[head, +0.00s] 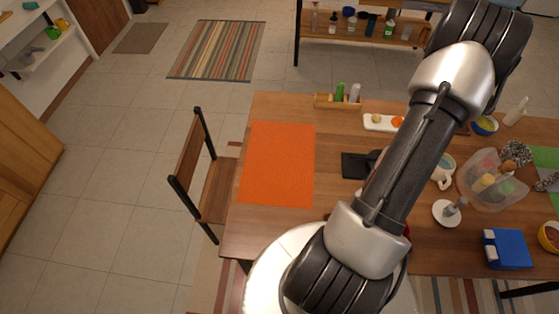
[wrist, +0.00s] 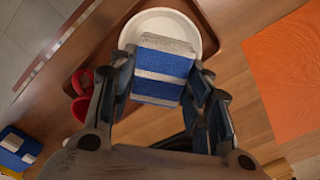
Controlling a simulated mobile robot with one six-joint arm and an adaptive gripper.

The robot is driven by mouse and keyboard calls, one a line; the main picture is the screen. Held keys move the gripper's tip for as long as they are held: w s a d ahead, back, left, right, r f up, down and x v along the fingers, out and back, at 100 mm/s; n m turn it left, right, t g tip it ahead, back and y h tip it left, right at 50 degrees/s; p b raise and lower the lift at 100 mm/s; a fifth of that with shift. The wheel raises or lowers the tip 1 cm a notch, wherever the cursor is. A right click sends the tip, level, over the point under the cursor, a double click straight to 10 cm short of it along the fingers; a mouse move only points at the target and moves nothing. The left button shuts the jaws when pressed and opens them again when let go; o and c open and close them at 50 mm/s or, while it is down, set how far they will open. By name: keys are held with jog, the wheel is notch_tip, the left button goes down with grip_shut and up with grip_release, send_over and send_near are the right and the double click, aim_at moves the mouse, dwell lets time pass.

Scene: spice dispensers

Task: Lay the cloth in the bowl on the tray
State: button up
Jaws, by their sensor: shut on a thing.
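The cloth (wrist: 160,72), with blue and whitish stripes, is gripped between the fingers of my gripper (wrist: 163,78) in the wrist view. The white round bowl (wrist: 155,20) lies behind the cloth in that view, partly covered by it. I cannot tell whether the cloth touches the bowl. The bowl stands on a brown tray (wrist: 112,24) on the wooden table.
An orange mat (head: 277,165) lies on the table at left; it also shows in the wrist view (wrist: 288,72). Red items (wrist: 79,90) sit beside the tray. A blue-and-white box (head: 508,249), a clear container (head: 480,196) and a white dish (head: 445,216) stand at right. A chair (head: 205,180) is at left.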

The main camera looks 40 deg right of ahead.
jog(key=shift+f, duration=0.15)
dwell(0.5)
jog(key=shift+f+b, duration=2.1)
jog(key=shift+f+b, duration=0.85)
jog(key=shift+f, duration=0.05)
jog(key=o, duration=1)
jog(key=shift+r, duration=0.1)
